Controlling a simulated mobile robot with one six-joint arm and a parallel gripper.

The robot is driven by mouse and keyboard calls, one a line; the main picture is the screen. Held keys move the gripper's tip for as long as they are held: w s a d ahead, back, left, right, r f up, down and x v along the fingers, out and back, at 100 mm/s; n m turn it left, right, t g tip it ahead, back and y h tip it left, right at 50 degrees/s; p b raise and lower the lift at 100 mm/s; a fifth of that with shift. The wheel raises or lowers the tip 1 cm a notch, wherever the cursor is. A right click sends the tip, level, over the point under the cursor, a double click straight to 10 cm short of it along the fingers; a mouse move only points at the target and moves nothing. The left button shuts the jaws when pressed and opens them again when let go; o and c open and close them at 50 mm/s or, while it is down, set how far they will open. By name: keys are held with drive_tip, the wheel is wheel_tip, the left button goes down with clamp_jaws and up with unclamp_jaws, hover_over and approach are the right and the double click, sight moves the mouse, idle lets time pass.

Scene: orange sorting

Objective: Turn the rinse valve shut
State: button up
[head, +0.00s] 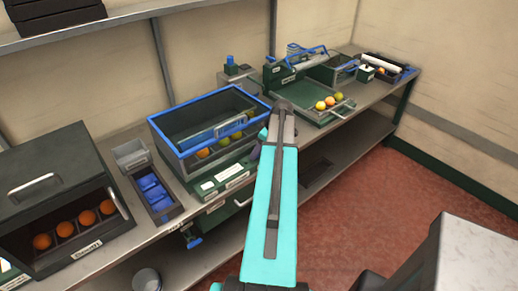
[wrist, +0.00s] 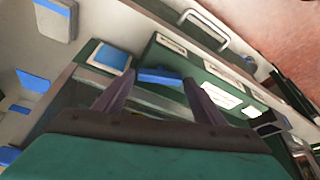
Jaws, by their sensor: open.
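My gripper (wrist: 158,78) is open in the wrist view, its two dark fingers apart. A short blue bar (wrist: 160,76) shows between the fingertips, in front of a green panel; I cannot tell whether they touch it or whether it is the rinse valve's handle. In the head view my turquoise arm reaches over the right side of the blue-rimmed tank (head: 168,121) and hides most of the gripper. A blue knob-like part (head: 193,240) shows below the bench edge, left of the green drawer front; I cannot tell its function. No part is readable as the rinse valve.
A dark cabinet (head: 50,167) with several oranges stands at the left, with a tray of blue pieces (head: 134,168) beside it. A green tray (head: 296,109) with several fruits lies right of the tank. A drawer handle (wrist: 205,30) juts out in the wrist view.

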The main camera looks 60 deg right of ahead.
drive_tip(key=shift+w+f, duration=0.2)
drive_tip(key=shift+f, duration=0.3)
drive_tip(key=c, duration=0.8)
drive_tip(key=shift+o, duration=0.2)
drive_tip(key=shift+b, duration=0.3)
drive_tip(key=shift+a+f+m+h+b, duration=0.15)
drive_tip(key=shift+m+h+b, duration=0.15)
drive_tip(key=shift+m+b, duration=0.3)
drive_tip(key=shift+r+m+h+b, duration=0.2)
drive_tip(key=shift+m+h+b, duration=0.3)
drive_tip(key=shift+m+b, duration=0.75)
drive_tip(key=shift+m+p, duration=0.35)
drive_tip(key=shift+p, duration=0.05)
drive_tip(key=shift+w, duration=0.1)
